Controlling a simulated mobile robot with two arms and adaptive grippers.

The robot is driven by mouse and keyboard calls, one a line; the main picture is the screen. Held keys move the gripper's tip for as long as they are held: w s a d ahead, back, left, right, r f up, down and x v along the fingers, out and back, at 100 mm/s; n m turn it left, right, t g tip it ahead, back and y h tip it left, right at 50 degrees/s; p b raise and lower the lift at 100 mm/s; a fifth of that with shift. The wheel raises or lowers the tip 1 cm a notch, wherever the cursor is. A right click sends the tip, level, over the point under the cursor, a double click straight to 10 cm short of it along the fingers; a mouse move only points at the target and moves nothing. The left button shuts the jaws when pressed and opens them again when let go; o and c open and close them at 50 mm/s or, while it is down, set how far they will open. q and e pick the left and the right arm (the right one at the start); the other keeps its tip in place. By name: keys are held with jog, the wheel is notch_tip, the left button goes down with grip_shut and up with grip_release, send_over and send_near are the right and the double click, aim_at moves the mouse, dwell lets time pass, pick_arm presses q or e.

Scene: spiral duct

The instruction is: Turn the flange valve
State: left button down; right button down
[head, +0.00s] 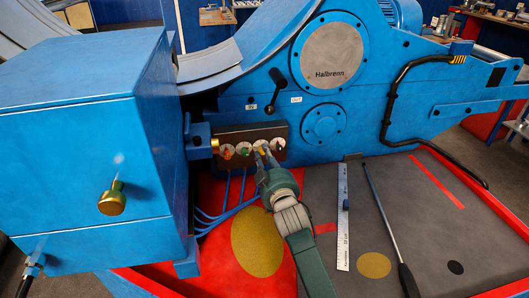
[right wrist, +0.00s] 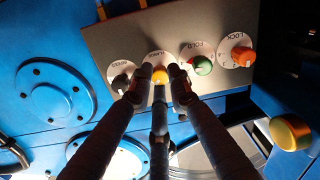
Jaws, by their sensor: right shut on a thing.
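The control panel (head: 252,136) on the blue machine carries a row of round valve knobs on white dials. The flange valve is the yellow knob (head: 262,149); it also shows in the right wrist view (right wrist: 160,76) under a label that seems to read FLANGE. My right gripper (head: 264,157) reaches up to the panel from below. In the right wrist view my right gripper's fingertips (right wrist: 160,84) are closed around the yellow knob, partly hiding it. My left gripper is not in view.
Beside it are a green knob (right wrist: 202,66), an orange knob (right wrist: 242,57) marked LOCK and a dark knob (right wrist: 121,84). A black lever (head: 274,92) stands above the panel. A ruler (head: 343,220) and a rod (head: 385,220) lie on the grey bed at right.

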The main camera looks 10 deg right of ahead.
jog(key=shift+n+h+p, duration=0.3)
jog(key=shift+n+p, duration=0.25)
jog(key=shift+n, duration=3.85)
jog(key=c, duration=1.6)
grip_release()
jog(key=shift+c, duration=0.2)
jog(key=shift+s, duration=0.1)
jog(key=s, duration=1.1)
jog(key=shift+s+r, duration=0.25)
jog(key=shift+s, duration=0.15)
jog(key=shift+a, duration=0.1)
